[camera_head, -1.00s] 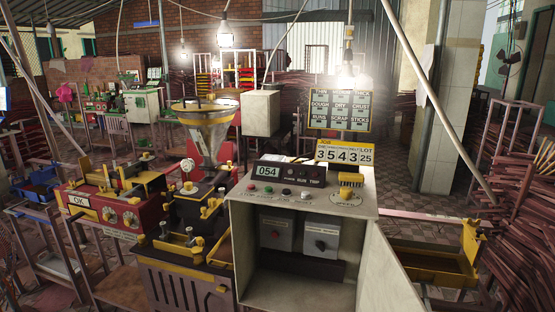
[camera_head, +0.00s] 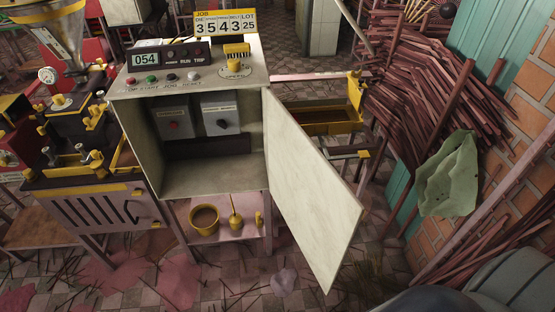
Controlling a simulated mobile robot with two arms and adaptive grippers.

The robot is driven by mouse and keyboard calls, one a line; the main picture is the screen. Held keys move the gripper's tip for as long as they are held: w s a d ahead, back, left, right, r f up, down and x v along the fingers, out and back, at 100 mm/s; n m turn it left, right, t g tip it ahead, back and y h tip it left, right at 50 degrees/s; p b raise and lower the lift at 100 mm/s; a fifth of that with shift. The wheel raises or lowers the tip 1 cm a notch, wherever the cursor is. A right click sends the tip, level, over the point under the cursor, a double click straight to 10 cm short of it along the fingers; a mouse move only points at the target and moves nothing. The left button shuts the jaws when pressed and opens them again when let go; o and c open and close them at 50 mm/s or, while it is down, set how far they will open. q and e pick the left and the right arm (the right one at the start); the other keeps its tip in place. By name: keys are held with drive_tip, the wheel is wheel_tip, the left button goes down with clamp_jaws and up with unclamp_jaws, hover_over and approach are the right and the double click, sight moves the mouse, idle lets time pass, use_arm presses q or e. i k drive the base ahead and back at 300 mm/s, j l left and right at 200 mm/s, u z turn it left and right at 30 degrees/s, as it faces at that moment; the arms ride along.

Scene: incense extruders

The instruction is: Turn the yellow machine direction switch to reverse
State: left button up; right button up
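The control cabinet (camera_head: 186,90) of the yellow-trimmed machine (camera_head: 88,190) stands open at the upper left. Inside are two grey boxes. The left box (camera_head: 168,131) carries a red button. The right box (camera_head: 236,110) carries a dark rotary knob (camera_head: 222,124), which looks like a selector switch; its label and pointer are too small to read. On the cabinet top are several push buttons, a display reading 054 and a yellow knob (camera_head: 235,66) marked SPEED. Neither gripper shows in view, and nothing touches the knob.
The cabinet door (camera_head: 310,190) hangs open to the right, sticking out toward me. A low shelf (camera_head: 228,230) below holds a yellow bowl (camera_head: 205,218). A yellow-edged tray (camera_head: 318,128) stands behind the door. Bundles of sticks (camera_head: 440,85) and a green sack (camera_head: 450,175) fill the right side.

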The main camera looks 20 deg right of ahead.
sight(221, 123)
drive_tip(key=l+u, duration=0.15)
drive_tip(key=l, duration=0.5)
drive_tip(key=l+u, duration=0.15)
drive_tip(key=l, duration=0.5)
drive_tip(key=k+l+u, duration=0.15)
drive_tip(key=l, duration=0.5)
